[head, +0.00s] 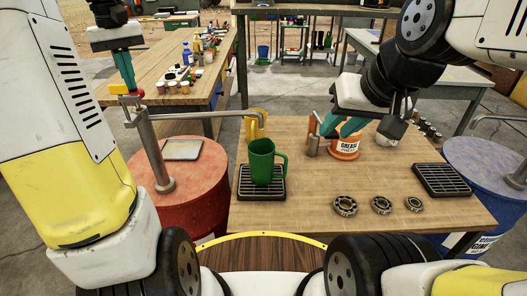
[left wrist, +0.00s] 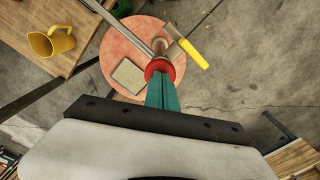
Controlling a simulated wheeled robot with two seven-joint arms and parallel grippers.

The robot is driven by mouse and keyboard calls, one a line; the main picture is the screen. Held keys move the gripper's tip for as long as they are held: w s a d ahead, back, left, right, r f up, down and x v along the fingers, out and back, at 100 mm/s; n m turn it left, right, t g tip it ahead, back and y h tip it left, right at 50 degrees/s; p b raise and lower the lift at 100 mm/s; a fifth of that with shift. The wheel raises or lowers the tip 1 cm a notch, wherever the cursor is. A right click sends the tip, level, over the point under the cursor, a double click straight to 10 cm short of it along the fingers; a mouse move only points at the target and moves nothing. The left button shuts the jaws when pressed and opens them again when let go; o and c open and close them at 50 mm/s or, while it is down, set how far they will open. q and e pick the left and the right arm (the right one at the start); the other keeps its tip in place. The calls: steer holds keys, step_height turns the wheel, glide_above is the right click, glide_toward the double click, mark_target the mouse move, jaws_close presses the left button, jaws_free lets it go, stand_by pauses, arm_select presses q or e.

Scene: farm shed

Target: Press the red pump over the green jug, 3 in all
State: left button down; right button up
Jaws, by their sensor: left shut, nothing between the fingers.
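The red pump's grey post (head: 152,150) stands on a red drum (head: 205,205), with its spout (head: 200,116) reaching right to above the green jug (head: 262,163). The jug stands upright on a black grate on the table. My left gripper (head: 128,86) is shut and empty, its teal fingers pointing down at the pump's red top (left wrist: 159,68). The fingertips are at or just above it; I cannot tell whether they touch. A yellow handle (left wrist: 194,54) sticks out beside the top. My right gripper (head: 340,128) is open by the grease tin (head: 345,147).
A yellow jug (left wrist: 52,42) stands on the table behind the green jug. Several bearings (head: 381,205) lie at the table's front. A second black grate (head: 442,180) lies at the right, beside a blue drum (head: 490,175). A flat pale plate (head: 182,149) lies on the red drum.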

arm_select(q)
steer(key=shift+r, duration=3.1)
step_height(320, 180, up, 6)
steer(key=s+d+f+m+t+h, duration=0.2)
steer(key=s+d+f+m+t, duration=0.4)
steer(key=s+d+f, duration=0.9)
steer(key=s+d, duration=0.2)
steer(key=d, duration=0.2)
steer(key=shift+s+f+m, duration=0.15)
steer(key=shift+s+m, duration=0.15)
steer(key=shift+a, duration=0.1)
